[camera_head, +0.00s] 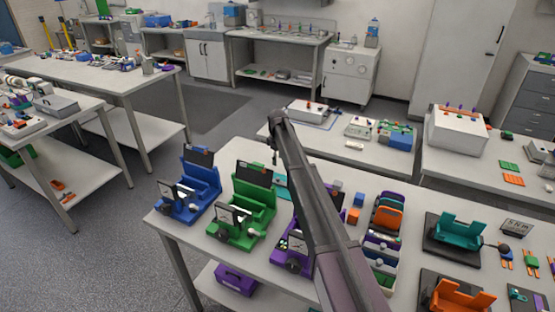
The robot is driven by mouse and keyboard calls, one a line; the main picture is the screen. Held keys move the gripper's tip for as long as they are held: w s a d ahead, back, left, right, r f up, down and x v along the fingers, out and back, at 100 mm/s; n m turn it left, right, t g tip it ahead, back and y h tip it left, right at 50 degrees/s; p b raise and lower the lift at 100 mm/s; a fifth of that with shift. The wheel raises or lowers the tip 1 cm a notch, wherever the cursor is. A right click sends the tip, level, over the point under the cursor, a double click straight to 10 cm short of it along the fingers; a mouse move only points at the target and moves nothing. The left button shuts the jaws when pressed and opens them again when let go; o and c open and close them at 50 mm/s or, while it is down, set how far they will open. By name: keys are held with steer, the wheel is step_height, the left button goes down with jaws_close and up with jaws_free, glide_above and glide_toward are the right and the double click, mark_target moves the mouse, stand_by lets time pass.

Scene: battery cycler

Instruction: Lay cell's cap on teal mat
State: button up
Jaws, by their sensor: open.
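My arm reaches from the bottom edge up over the middle of the near table. My gripper (274,158) hangs small and dark at its far end, above the table's back edge beside the green device; it is open and I see nothing held in it. A flat teal patch (281,180), likely the teal mat, lies behind the green device (252,212), partly hidden by my arm. I cannot make out the cell or its cap at this size; my arm covers part of the table.
A blue device (187,198) and a purple device (291,250) flank the green one. Small blue and orange blocks (353,215), a rack with an orange top (388,212) and a teal cradle (458,232) stand to the right. Another table with a white box (458,130) lies behind.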

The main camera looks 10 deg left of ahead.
steer(key=shift+r+p, duration=0.3)
steer(key=shift+r, duration=0.25)
steer(key=shift+r, duration=0.1)
stand_by(0.3)
